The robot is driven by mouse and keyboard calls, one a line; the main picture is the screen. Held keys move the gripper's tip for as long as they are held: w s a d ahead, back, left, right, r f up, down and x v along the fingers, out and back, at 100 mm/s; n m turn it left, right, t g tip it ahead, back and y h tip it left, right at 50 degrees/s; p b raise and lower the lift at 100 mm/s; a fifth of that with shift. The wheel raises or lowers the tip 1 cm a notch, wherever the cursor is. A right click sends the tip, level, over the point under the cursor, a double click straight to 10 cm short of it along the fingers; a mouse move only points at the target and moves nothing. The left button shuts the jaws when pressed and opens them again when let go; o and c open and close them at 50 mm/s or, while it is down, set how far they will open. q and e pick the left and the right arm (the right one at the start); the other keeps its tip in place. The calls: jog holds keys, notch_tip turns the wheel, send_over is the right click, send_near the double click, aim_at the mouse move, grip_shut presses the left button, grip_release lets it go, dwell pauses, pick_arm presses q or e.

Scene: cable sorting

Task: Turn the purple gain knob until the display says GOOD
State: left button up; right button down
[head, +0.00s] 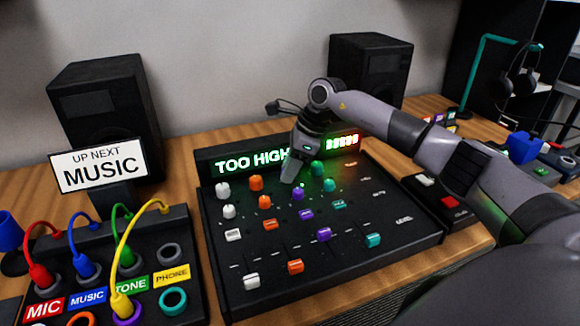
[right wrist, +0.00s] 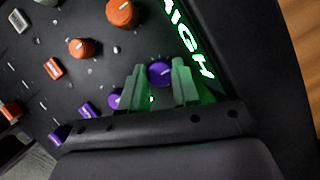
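The display (head: 250,161) reads TOO HIGH in green letters. My right gripper (head: 290,178) is low over the mixer's upper row and hides the purple knob there in the head view. In the right wrist view its fingers (right wrist: 159,78) stand on either side of that purple gain knob (right wrist: 160,72), with no clear gap, so it looks shut on it. A second purple knob (head: 298,194) sits just below in the same column; it also shows beside a finger in the right wrist view (right wrist: 115,98). My left gripper is not in view.
Orange knobs (head: 256,183) and teal knobs (head: 317,169) flank the purple column closely. Lower on the mixer (head: 375,255) are buttons and sliders. A cable box (head: 185,225) with coloured plugs stands at left. Speakers (head: 105,95) stand behind.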

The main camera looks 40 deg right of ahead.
jog(key=shift+w+n+g, duration=0.1)
jog(key=shift+n+g, duration=0.4)
jog(key=shift+n, duration=0.6)
jog(key=shift+n+g+y, duration=0.3)
jog(key=shift+n+g, duration=0.1)
jog(key=shift+n, duration=0.9)
jog(key=c, duration=1.1)
grip_release()
jog(key=v, duration=0.7)
jog(key=shift+r, duration=0.15)
jog(key=shift+p, duration=0.3)
